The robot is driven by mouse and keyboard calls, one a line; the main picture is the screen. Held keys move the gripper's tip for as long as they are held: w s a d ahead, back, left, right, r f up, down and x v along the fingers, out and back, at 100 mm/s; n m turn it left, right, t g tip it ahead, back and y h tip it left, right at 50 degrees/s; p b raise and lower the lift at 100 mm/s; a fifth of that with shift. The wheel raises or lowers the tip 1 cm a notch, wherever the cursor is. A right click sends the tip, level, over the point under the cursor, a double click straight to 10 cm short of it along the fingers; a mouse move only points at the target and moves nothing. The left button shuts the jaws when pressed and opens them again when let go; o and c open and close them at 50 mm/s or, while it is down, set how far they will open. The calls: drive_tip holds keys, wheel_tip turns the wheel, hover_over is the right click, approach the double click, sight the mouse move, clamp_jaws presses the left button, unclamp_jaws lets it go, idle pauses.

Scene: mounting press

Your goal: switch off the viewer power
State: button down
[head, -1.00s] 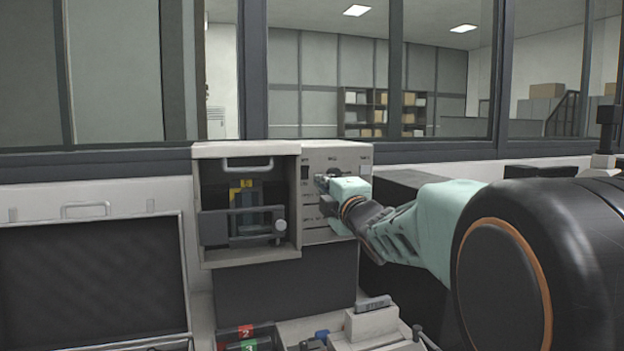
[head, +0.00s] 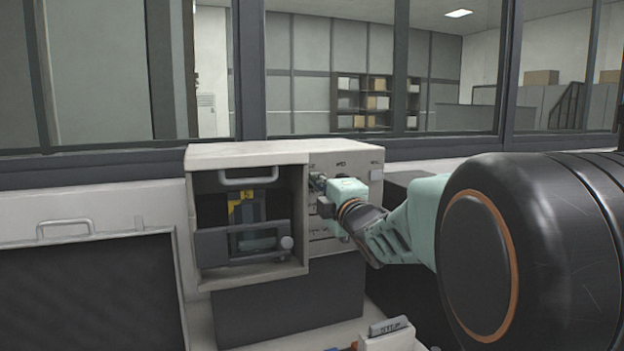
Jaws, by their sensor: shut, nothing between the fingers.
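The mounting press (head: 246,155) is a pale box on a dark base, with an open bay at its left and a control panel (head: 358,162) at its right. The panel carries small labels and dark controls, too small to read. My gripper (head: 318,183) is shut and empty, its tips at the upper left part of the panel. I cannot tell whether they touch it. The gripper and wrist hide much of the panel's middle, and I cannot make out which control is the viewer power switch.
A handle and a dark clamp with a knob (head: 287,243) sit in the press bay. A large dark-faced panel with a pale frame (head: 88,239) stands at the left. A small labelled block (head: 390,327) lies in front. A window wall is behind.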

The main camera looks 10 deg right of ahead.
idle(0.3)
drive_tip(key=shift+w+a+r+g+p, duration=0.15)
drive_tip(key=shift+w+g+p, duration=0.3)
drive_tip(key=shift+p, duration=0.4)
drive_tip(key=shift+s, duration=0.25)
